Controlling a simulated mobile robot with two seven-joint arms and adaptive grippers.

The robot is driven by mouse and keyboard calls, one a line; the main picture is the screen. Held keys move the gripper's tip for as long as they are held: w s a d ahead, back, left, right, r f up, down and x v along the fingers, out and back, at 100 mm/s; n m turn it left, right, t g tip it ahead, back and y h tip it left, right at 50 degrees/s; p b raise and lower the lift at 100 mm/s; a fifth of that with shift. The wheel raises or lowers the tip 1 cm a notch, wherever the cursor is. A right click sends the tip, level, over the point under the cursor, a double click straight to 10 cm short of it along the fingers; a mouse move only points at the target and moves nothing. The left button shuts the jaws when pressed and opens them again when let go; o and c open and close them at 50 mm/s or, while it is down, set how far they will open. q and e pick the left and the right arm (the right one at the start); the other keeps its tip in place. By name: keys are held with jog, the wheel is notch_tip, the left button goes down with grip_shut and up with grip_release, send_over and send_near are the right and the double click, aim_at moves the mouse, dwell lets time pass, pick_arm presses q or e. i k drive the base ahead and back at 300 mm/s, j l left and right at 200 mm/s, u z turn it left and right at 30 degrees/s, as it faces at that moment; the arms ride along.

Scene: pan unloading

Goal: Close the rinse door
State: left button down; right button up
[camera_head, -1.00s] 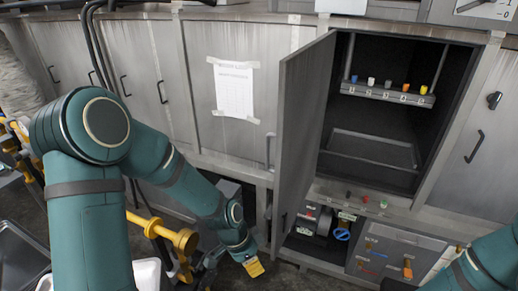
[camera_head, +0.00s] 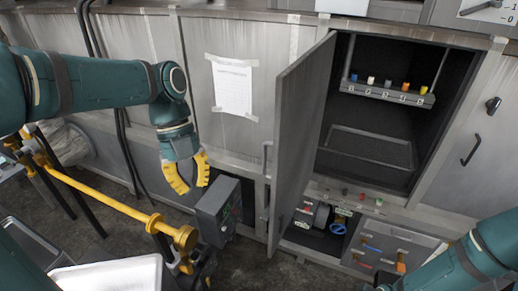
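The rinse door (camera_head: 301,140) is a tall grey panel standing open, swung outward from the left side of a dark compartment (camera_head: 375,115). Inside are a rack (camera_head: 388,92) with several coloured knobs and a tray-like frame (camera_head: 370,148). My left gripper (camera_head: 187,176) has yellow fingers spread apart and empty. It hangs left of the door, in front of the closed cabinets, and does not touch the door. My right arm (camera_head: 465,263) enters at the lower right. Its gripper is out of view.
Below the compartment are a valve with a blue wheel (camera_head: 338,228) and a drawer-like panel (camera_head: 385,250).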

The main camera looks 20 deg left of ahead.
aim_at(300, 93)
jog(key=i, duration=0.85)
